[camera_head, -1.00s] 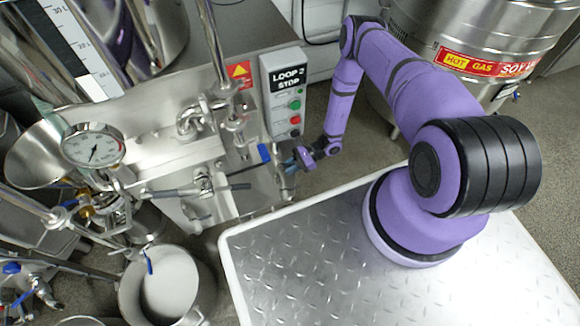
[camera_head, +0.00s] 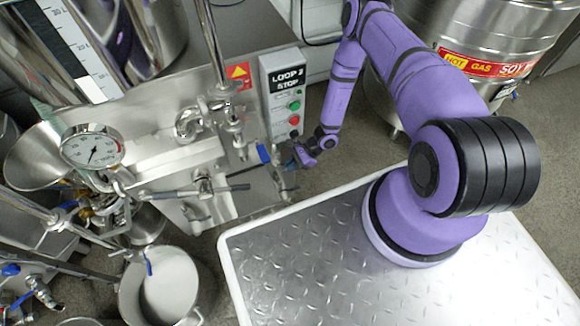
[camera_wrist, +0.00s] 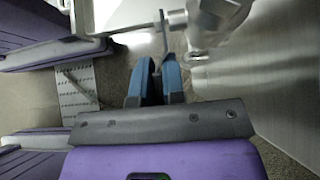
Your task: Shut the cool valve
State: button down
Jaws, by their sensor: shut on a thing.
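My gripper (camera_head: 286,154) is at the right side of the steel machine, below the button box. In the wrist view its two blue fingers (camera_wrist: 157,68) close in at the tips around the end of a thin grey lever (camera_wrist: 162,34). The lever runs up beside a shiny metal fitting (camera_wrist: 212,22). In the head view a blue-handled valve lever (camera_head: 263,153) shows just left of my gripper. The head view is too small to tell whether this is the lever held. No label naming the cool valve can be read.
A button box (camera_head: 287,92) marked LOOP 2 STOP is just above my gripper. A gauge (camera_head: 92,147), pipes and a steel pot (camera_head: 165,283) are at left. A drum (camera_head: 480,40) labelled HOT GAS stands behind my arm. Floor shows between machine and drum.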

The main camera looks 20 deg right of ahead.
jog(key=shift+r+h, duration=0.25)
jog(key=shift+h, duration=0.25)
jog(key=c, duration=1.5)
grip_release()
jog(key=shift+f, duration=0.15)
